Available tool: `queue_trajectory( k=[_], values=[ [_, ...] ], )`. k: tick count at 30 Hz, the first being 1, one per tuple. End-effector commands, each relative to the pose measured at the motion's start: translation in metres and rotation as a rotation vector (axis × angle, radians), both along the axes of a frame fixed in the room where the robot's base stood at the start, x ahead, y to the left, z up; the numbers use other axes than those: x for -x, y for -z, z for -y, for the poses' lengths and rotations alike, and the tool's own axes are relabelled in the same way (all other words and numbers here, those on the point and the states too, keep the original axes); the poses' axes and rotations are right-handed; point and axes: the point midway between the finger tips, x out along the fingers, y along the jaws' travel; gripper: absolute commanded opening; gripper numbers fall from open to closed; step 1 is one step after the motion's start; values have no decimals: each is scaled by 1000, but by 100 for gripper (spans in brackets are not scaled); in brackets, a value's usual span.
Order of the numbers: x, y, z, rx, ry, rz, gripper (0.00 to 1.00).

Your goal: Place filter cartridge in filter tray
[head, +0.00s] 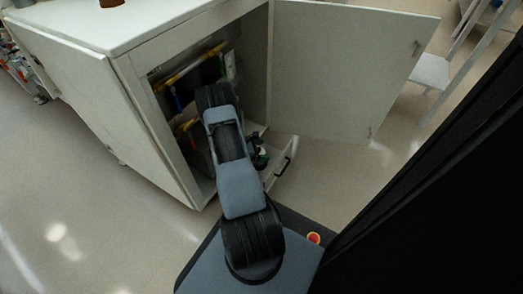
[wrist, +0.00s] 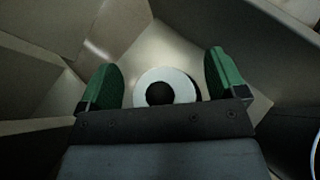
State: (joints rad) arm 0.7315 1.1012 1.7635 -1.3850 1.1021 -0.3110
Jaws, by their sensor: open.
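The filter cartridge is a white ring-ended cylinder (wrist: 184,84) with a dark round hole, seen end-on in the wrist view. It stands between the two green finger pads of my gripper (wrist: 163,82). The fingers are spread wide, with a visible gap on each side of the cartridge. Light beige surfaces and angled walls surround it; they look like the inside of the pulled-out white tray (head: 275,157) in the head view. There my gripper (head: 260,158) is low at this tray, mostly hidden by my arm. The cartridge cannot be seen in the head view.
A white cabinet (head: 110,90) stands open, its door (head: 345,60) swung out to the right. Yellow, blue and red pipework (head: 185,75) shows inside. A black handle (head: 286,160) is on the tray's front. The floor (head: 90,220) at left is clear.

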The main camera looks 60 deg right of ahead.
Motion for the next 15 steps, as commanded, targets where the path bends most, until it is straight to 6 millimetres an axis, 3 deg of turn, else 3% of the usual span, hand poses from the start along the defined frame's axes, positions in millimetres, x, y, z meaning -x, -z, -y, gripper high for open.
queue_trajectory(
  k=[4, 15],
  values=[
    [0, -8, 0, 1, 0, 1, 90],
    [-35, -37, -35, 0, -2, 0, 90]
  ],
)
